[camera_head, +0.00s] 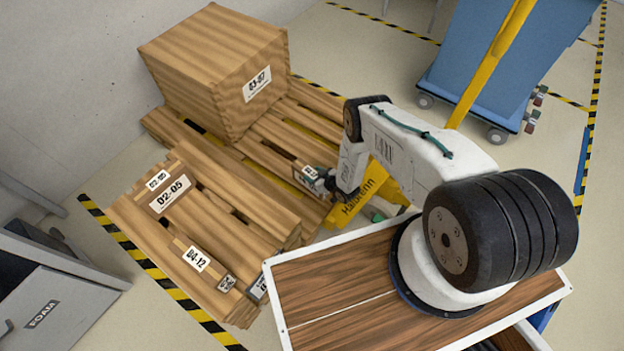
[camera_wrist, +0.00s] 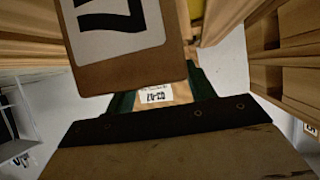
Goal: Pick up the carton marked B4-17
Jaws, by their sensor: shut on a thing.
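The held carton shows in the head view (camera_head: 309,173) as a small box with a white label too small to read. In the wrist view the brown carton (camera_wrist: 130,70) is close at the top, its white label cut off by the frame, with what looks like 17 in view. My gripper (camera_head: 322,175) is shut on this carton, beside the pallet's right side. In the wrist view its dark green fingers (camera_wrist: 160,92) are partly hidden behind the carton. I cannot read the full mark B4-17.
A wooden crate (camera_head: 210,75) with a white label stands on the pallet at the back. Wooden boards (camera_head: 225,200) and labels 02-05 (camera_head: 170,194) and 04-12 (camera_head: 196,259) are at the left. A blue cart (camera_head: 480,70) stands back right. A grey cabinet (camera_head: 60,290) is front left.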

